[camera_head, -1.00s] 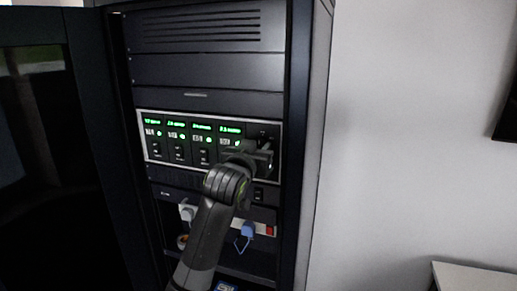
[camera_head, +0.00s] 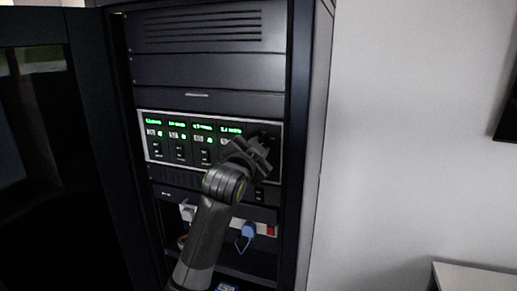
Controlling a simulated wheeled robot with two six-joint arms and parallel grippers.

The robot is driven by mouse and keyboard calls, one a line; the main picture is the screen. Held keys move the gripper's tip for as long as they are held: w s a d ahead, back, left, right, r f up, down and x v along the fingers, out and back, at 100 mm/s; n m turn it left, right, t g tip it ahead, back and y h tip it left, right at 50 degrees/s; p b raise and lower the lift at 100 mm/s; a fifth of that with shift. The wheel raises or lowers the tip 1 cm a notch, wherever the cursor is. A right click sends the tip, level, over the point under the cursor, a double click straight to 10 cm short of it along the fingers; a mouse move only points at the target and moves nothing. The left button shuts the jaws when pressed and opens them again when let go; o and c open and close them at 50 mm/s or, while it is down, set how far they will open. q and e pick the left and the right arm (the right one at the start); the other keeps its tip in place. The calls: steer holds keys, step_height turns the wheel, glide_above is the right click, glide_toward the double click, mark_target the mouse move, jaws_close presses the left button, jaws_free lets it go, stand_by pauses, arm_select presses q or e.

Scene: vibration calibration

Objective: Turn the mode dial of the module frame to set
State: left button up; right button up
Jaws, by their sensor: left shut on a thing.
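The module frame (camera_head: 178,119) is a light-rimmed panel across the middle of the dark rack, with several modules side by side, green displays and black switches. My left gripper (camera_head: 266,148) is at the right end of the frame, against its rightmost section, with its wrist rolled so the fingers tilt. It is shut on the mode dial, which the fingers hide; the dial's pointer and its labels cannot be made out. My right gripper does not show.
The open rack door (camera_head: 60,160) stands at the left. Below the frame, a white plug (camera_head: 187,211), a blue plug (camera_head: 248,230) with a cord loop and a red switch (camera_head: 270,231) sit on a strip. A pale wall is at the right.

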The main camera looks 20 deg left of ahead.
arm_select(q)
steer(key=shift+m, duration=1.7)
steer(key=o, duration=1)
steer(key=shift+c, duration=0.2)
steer(key=s+b, duration=0.6)
steer(key=s, duration=1.1)
steer(key=shift+s+a, duration=0.2)
steer(key=shift+a, duration=0.1)
